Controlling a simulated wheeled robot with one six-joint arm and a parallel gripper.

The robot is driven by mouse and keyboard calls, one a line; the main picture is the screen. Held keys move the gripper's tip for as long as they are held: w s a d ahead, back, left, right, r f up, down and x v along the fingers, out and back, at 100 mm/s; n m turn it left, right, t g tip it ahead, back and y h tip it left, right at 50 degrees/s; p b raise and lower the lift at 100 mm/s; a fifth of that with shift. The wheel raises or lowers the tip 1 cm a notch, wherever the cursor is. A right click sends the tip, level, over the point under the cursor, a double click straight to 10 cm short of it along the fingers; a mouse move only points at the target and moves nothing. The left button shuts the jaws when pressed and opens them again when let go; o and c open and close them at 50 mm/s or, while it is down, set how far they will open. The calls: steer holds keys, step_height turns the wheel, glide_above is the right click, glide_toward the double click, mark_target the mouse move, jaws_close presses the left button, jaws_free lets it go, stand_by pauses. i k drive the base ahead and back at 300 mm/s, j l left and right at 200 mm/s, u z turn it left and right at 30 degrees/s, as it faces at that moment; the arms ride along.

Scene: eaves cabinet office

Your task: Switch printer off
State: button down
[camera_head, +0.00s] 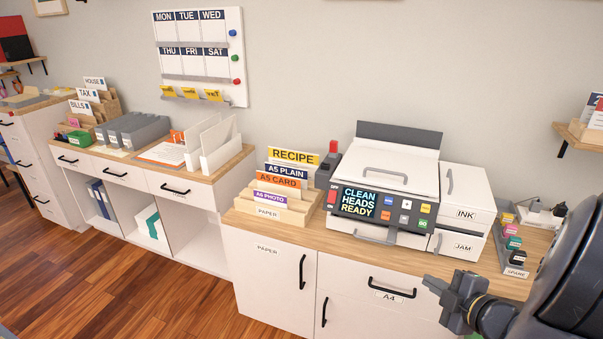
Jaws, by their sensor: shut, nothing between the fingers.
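The white and grey printer (394,165) stands on the wooden top of a white cabinet. Its dark front panel carries a lit screen (358,202) reading "CLEAN HEADS READY", with several small coloured buttons to its right. A red key (332,197) sits at the panel's left end. A dark block with a red top (329,165) is at the printer's left side; I cannot tell whether it is part of the printer. My gripper (445,298) is at the lower right, in front of the cabinet drawers in the picture, apart from the panel. It is shut and empty.
A wooden paper sorter (272,212) stands close left of the printer. "INK" (465,214) and "JAM" covers are on its right side, and a rack of coloured cartridges (511,244) stands farther right. Drawer handles (392,287) stick out below. Wooden floor is open at lower left.

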mark_target(333, 195)
steer(key=i+j+u, duration=0.1)
steer(key=i+u, duration=0.15)
steer(key=i, duration=0.8)
